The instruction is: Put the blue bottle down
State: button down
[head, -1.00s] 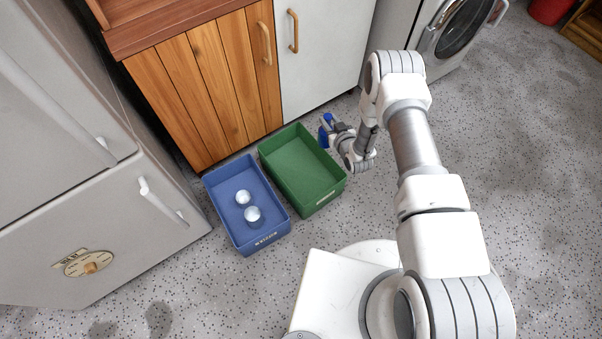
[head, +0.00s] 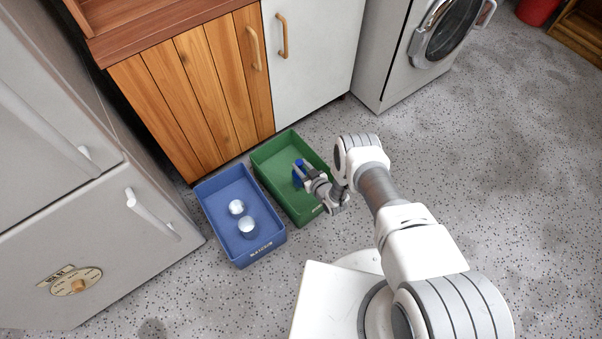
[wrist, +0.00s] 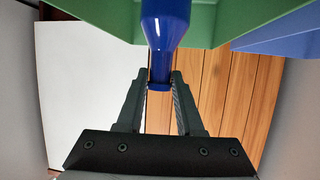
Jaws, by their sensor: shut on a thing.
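The blue bottle (head: 298,172) is in my gripper (head: 305,175), over the green bin (head: 272,148) in the head view. In the wrist view the blue bottle (wrist: 165,30) sits between the two fingertips of my gripper (wrist: 160,82), which are shut on its narrow neck end. The green bin's wall (wrist: 100,20) shows beside the bottle there. I cannot tell whether the bottle touches the bin's floor. My gripper and arm hide part of the green bin's right side.
A blue bin (head: 225,195) stands left of the green bin and holds two shiny pale objects (head: 242,217). A wooden cabinet (head: 190,90) stands behind the bins, a grey fridge (head: 80,200) to the left. The speckled floor (head: 500,180) at right is clear.

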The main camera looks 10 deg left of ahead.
notch_tip(320, 180, down, 4)
jog(key=shift+r+b, duration=0.25)
jog(key=shift+b, duration=0.6)
jog(key=shift+r, duration=0.1)
jog(key=c, duration=0.5)
grip_release()
jog(key=shift+c, duration=0.2)
